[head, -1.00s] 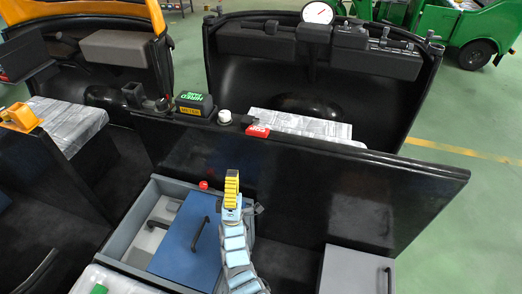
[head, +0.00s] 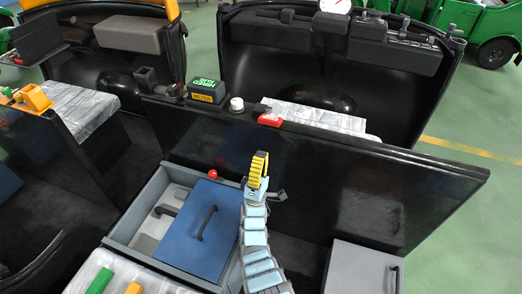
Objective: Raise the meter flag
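The meter (head: 207,90) is a black box with green lettering on top and a yellow METER label, on the top edge of the black partition. A white round knob (head: 237,104) stands to its right. A small red piece (head: 270,120) lies low along the same edge, right of the knob; it may be the meter flag. My gripper (head: 258,163), with yellow ribbed fingers, points up in front of the partition, below the red piece in the picture and apparently apart from it. Its fingers overlap in this view, so their opening is hidden. I see nothing held.
The black partition (head: 400,190) stretches across the middle. A grey open box (head: 135,215) with a blue handled lid (head: 196,232) stands left of my arm. A grey handled box (head: 360,268) is at lower right. A red ball knob (head: 213,174) is left of my gripper.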

